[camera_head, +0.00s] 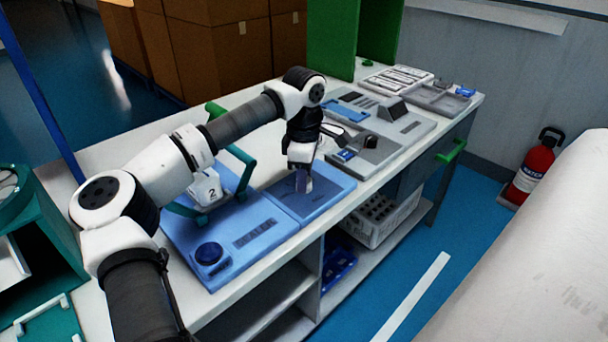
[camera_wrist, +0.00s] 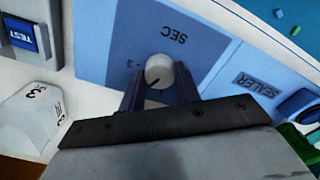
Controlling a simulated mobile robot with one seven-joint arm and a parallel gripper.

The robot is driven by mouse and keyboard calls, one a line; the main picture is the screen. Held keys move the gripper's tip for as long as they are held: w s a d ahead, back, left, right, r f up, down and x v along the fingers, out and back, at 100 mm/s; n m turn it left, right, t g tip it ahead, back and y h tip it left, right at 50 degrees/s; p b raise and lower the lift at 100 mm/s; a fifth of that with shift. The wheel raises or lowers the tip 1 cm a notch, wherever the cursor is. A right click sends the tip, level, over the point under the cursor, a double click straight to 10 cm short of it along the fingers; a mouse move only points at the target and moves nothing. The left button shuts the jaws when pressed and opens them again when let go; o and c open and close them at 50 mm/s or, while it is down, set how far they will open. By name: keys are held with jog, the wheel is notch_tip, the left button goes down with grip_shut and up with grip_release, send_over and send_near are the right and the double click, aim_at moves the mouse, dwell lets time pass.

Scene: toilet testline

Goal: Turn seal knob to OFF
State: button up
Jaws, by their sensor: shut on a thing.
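The seal knob (camera_wrist: 159,70) is a small round white knob with a dark pointer line, on a light blue panel (camera_wrist: 110,20) marked "SEC" and "3". In the wrist view my gripper (camera_wrist: 159,84) has one finger on each side of the knob and is shut on it. The pointer line slants toward the lower left of that picture. No OFF mark can be read. In the head view my gripper (camera_head: 304,182) reaches down onto the blue panel (camera_head: 335,182), and its fingers hide most of the knob.
The larger blue sealer body (camera_head: 245,262) has a round dark blue button (camera_head: 210,255) and a green handle (camera_head: 240,160). A white block marked "2" (camera_head: 205,188) stands near the handle. A grey tester (camera_head: 365,155) lies beyond the panel. A white crate (camera_head: 385,215) is on the shelf below.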

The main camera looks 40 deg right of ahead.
dwell(0.3)
jog(key=n, duration=0.4)
jog(key=shift+n, duration=0.4)
jog(key=n+b, duration=0.1)
jog(key=n, duration=0.9)
jog(key=n+b, duration=0.1)
jog(key=n, duration=0.3)
jog(key=shift+n, duration=0.4)
jog(key=o, duration=0.9)
jog(key=shift+o, duration=0.2)
